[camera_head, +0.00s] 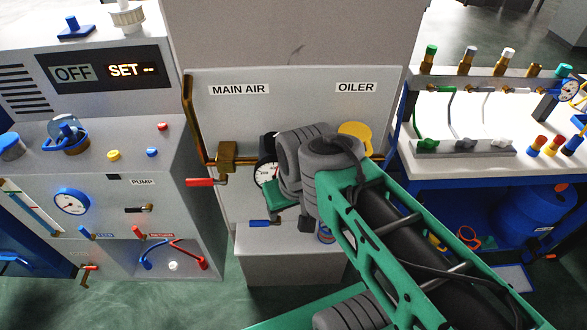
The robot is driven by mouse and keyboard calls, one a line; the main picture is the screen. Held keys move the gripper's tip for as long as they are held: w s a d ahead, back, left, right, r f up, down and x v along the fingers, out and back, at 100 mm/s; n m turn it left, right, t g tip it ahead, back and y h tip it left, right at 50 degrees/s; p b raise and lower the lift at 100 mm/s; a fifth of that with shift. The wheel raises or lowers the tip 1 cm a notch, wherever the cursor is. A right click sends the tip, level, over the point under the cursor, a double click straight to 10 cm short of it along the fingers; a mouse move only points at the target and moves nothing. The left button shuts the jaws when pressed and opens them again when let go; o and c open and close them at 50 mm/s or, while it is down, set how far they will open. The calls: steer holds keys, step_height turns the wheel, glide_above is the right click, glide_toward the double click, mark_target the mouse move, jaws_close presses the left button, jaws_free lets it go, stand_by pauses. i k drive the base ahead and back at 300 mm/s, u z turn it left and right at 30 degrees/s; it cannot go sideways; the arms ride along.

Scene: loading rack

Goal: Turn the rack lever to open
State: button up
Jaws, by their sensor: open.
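The central panel is labelled MAIN AIR and OILER. A red-handled lever (200,182) sticks out to the left from a brass valve (227,155) on its left side. A blue-handled lever (262,223) lies low on the panel's front ledge. Which of these is the rack lever I cannot tell. My gripper (284,197) is partly seen as a green part below my grey wrist, right of the red lever and just above the blue one. It is open and apart from the red lever. Its fingertips are largely hidden, and I cannot tell whether they touch anything.
A pump console (180,225) with gauges and small levers stands at the left. A white-topped bench (480,165) with hoses and valves stands at the right, with a blue drum (530,212) below. A gauge (265,173) and yellow disc (355,137) are partly covered by my arm.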

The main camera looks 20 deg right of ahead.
mark_target(445, 90)
steer(key=z, duration=1.7)
steer(key=k, duration=0.45)
steer(key=u, duration=0.9)
steer(key=i, duration=0.8)
steer(key=u, duration=0.1)
